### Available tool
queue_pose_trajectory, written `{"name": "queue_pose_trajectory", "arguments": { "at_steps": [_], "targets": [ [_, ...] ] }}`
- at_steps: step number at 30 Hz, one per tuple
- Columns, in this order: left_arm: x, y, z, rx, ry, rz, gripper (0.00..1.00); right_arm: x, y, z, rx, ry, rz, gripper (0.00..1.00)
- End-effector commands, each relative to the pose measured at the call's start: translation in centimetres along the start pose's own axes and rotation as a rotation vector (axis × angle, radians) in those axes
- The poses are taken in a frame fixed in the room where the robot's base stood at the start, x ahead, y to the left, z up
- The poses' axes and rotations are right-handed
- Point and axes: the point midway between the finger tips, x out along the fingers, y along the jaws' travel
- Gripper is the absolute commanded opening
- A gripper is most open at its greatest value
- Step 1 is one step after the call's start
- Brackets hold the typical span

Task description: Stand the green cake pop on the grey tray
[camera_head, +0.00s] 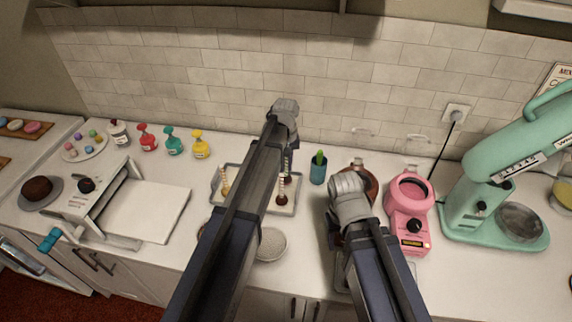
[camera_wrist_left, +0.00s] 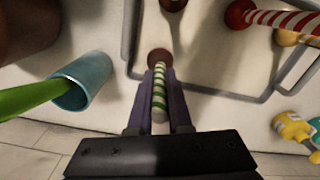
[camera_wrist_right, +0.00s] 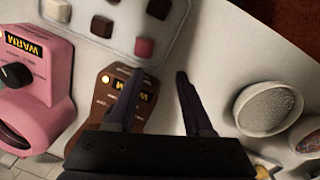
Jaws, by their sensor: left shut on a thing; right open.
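The cake pop with a green-and-white striped stick (camera_wrist_left: 159,98) has a dark brown ball at its far end. My left gripper (camera_wrist_left: 159,78) is shut on its stick. In the head view this pop (camera_head: 283,186) appears upright, ball down, over the grey tray (camera_head: 291,211). The tray's rim (camera_wrist_left: 235,95) shows in the left wrist view; I cannot tell whether the ball touches the tray. A pop with a red-and-white stick (camera_wrist_left: 285,19) is beside it. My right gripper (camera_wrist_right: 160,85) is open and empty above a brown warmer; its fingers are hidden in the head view.
A blue cup (camera_head: 318,173) with a green-handled tool stands right of the tray. The brown warmer (camera_wrist_right: 119,100) and pink warmer (camera_head: 410,210) are further right. A white bowl (camera_head: 271,244) is in front. Squeeze bottles (camera_head: 200,145) and a mint mixer (camera_head: 490,195) flank the area.

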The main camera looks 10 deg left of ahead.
Motion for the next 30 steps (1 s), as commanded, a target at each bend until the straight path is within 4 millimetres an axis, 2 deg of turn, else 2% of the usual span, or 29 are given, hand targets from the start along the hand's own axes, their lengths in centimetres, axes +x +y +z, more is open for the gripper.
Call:
{"name": "queue_pose_trajectory", "arguments": {
  "at_steps": [4,5,13,23,30],
  "targets": [
    [0.0,0.0,0.0,0.000,0.000,0.000,0.00,0.0,0.0,0.0,0.000,0.000,0.000,0.51],
    [-0.1,0.0,0.0,0.000,0.000,0.000,0.20,0.0,0.0,0.0,0.000,0.000,0.000,0.51],
    [-0.1,0.0,0.0,0.000,0.000,0.000,0.51,-0.1,0.0,0.0,0.000,0.000,0.000,0.51],
    [-0.2,0.0,0.0,0.000,0.000,0.000,0.52,-0.2,0.0,0.0,0.000,0.000,0.000,0.51],
    [-1.7,0.0,0.0,0.000,0.000,0.000,0.52,-1.7,0.2,0.1,0.000,0.000,0.000,0.51]
  ]
}}
